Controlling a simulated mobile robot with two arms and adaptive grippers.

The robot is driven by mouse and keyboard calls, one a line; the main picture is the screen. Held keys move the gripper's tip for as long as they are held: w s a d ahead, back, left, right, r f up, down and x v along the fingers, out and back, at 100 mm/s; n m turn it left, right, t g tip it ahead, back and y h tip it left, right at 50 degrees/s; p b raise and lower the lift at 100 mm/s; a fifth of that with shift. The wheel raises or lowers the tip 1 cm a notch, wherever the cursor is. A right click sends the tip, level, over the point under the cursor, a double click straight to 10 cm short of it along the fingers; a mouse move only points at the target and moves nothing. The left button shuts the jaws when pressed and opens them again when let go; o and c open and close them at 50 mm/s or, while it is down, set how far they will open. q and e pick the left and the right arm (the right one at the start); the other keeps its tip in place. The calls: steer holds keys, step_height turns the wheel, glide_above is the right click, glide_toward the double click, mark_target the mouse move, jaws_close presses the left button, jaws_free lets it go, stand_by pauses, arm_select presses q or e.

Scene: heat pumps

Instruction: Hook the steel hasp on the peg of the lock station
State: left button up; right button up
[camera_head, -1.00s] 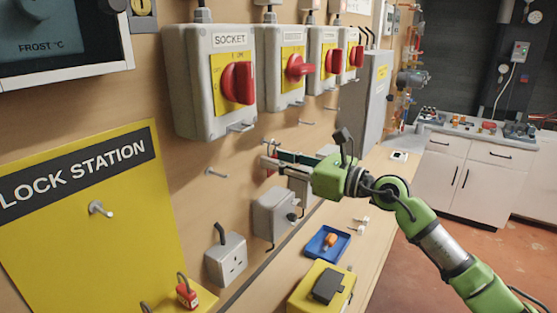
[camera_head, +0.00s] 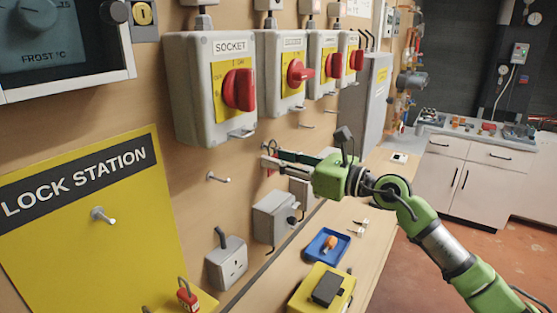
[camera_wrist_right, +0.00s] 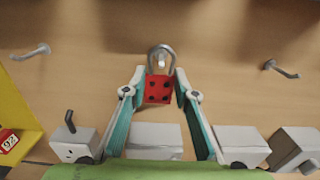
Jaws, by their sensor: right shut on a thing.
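The steel hasp (camera_wrist_right: 158,88) has a red body with dark holes and a steel loop on top. My right gripper (camera_wrist_right: 159,80) is shut on its body, and the loop stands up above the fingertips in the right wrist view. In the head view my right gripper (camera_head: 268,158) is close to the wooden wall below the switch boxes, and the hasp is mostly hidden. The yellow lock station (camera_head: 140,230) is on the wall at the left, with a bare steel peg (camera_head: 102,216). The gripper is well to the right of that peg. My left gripper is out of view.
Another peg (camera_head: 218,178) is on bare wood between the lock station and the gripper. Grey switch boxes (camera_head: 215,90) hang above, and a grey socket (camera_head: 227,262) is below. A red padlock (camera_head: 187,295), a blue tray (camera_head: 320,252) and a yellow box (camera_head: 312,300) lie lower down.

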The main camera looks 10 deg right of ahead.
steer(key=shift+s+d, duration=0.1)
steer(key=shift+b+v, duration=0.5)
steer(key=shift+v, duration=0.8)
steer(key=shift+r, duration=0.1)
steer(key=shift+s+d, duration=0.1)
steer(key=shift+b+v, duration=2.05)
steer(key=shift+v, duration=0.8)
